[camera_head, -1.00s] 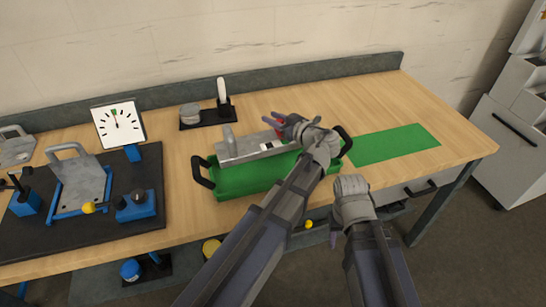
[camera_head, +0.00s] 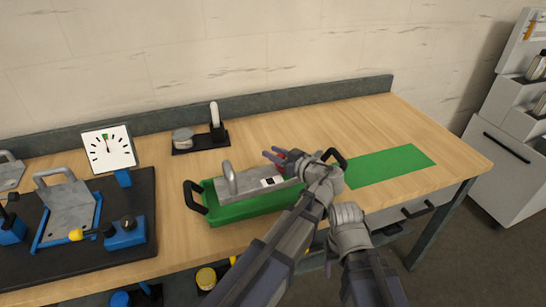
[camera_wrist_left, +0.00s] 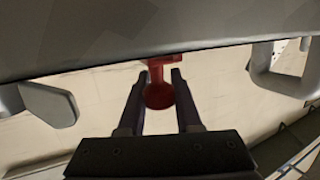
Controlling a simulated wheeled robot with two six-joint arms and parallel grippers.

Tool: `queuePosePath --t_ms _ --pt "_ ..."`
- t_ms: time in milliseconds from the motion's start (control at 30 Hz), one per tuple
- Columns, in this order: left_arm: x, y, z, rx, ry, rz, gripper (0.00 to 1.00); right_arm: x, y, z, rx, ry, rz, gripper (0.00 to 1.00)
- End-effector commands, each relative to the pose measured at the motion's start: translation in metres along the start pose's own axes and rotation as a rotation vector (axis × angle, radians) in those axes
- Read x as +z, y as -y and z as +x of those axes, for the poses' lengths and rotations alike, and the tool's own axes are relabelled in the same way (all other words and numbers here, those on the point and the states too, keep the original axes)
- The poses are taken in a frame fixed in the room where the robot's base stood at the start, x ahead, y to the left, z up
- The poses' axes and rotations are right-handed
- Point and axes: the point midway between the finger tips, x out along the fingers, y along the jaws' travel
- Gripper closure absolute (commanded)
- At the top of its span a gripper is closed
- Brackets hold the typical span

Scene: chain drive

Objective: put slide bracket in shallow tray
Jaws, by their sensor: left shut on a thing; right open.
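The slide bracket, a long grey metal piece (camera_head: 247,184) with an upright loop handle, lies along the green shallow tray (camera_head: 240,211), inside its outline. Whether it touches the tray floor is unclear. My left gripper (camera_head: 273,157) is at the bracket's right part, with its fingers about a red knob (camera_wrist_left: 159,95). In the left wrist view the grey bracket (camera_wrist_left: 130,30) spans the top, with a handle at either side. My arm hides the tray's right part. My right gripper (camera_head: 328,262) is open and empty, low in front of the table edge.
A dark mat at left holds a grey plate (camera_head: 70,208) in a blue frame and a blue clamp (camera_head: 125,234). A dial (camera_head: 108,149) and a black stand (camera_head: 201,142) are behind. A green mat (camera_head: 390,165) lies bare at right.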

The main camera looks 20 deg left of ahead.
Motion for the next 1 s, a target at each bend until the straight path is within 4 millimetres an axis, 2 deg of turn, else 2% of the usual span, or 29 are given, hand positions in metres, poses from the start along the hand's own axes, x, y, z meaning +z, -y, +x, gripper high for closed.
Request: queuePosePath --t_ms 33,200,567,900,1000 --pt "0.013 0.0 0.003 0.0 -0.004 0.002 1.0 -0.001 0.001 0.014 0.0 0.0 0.0 0.39" --pt "0.035 0.0 0.007 0.0 -0.004 0.002 1.0 -0.002 0.003 0.036 0.0 0.0 0.0 0.39" --pt "0.042 0.0 0.009 0.0 -0.004 0.002 1.0 -0.003 0.004 0.043 0.0 0.0 0.0 0.39" --pt "0.074 -0.001 0.015 0.0 -0.004 0.002 1.0 -0.004 0.007 0.076 0.0 0.0 -0.001 0.39" --pt "0.077 -0.001 0.016 0.0 -0.004 0.002 1.0 -0.005 0.008 0.079 0.0 0.0 -0.001 0.39"
